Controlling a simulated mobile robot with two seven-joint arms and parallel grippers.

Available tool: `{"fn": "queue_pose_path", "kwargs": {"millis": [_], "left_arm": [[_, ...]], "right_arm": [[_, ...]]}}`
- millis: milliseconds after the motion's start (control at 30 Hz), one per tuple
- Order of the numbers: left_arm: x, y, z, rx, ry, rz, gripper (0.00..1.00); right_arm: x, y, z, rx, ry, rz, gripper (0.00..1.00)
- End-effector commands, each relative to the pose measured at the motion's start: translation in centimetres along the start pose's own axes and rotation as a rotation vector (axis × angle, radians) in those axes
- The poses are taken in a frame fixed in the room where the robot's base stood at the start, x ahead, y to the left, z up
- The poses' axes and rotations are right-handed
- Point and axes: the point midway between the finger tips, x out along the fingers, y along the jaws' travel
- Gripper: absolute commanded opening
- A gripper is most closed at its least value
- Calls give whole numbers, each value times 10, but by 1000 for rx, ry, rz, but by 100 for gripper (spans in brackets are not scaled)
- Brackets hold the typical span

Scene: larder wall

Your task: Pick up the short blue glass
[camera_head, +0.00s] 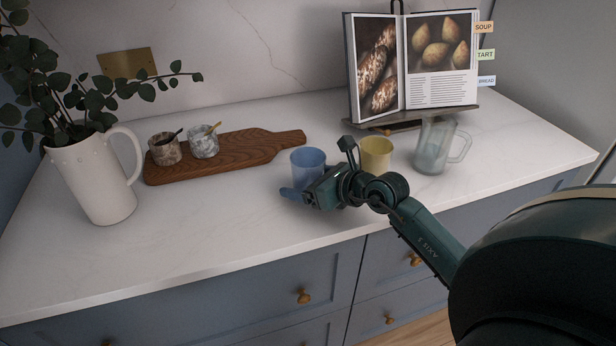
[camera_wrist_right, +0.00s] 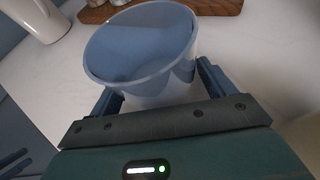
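The short blue glass (camera_head: 307,160) stands upright on the white counter, just behind my right gripper. My right gripper (camera_head: 307,187) is low at the glass and hides its lower part in the head view. In the right wrist view the glass (camera_wrist_right: 140,50) fills the space between the two fingers (camera_wrist_right: 157,92), one on each side. The fingers look spread, and I see no clear grip on the glass. My left gripper is not in view.
A yellow glass (camera_head: 376,153) stands close right of my gripper, with a clear glass jug (camera_head: 436,146) beyond it. A cookbook (camera_head: 412,65) on a stand is behind. A wooden board (camera_head: 255,150) with two small pots and a white pitcher (camera_head: 95,180) are at left.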

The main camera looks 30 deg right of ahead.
Motion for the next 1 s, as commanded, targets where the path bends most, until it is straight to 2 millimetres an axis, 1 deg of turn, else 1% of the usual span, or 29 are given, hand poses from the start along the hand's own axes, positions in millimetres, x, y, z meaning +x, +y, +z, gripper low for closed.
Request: {"fn": "queue_pose_path", "kwargs": {"millis": [33,67,633,1000], "left_arm": [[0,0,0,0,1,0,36],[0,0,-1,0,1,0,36],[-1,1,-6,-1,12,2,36],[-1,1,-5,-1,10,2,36]], "right_arm": [[0,0,0,0,0,0,78],[0,0,0,0,0,0,75],[0,0,0,1,0,0,29],[-2,0,4,0,-4,0,28]]}}
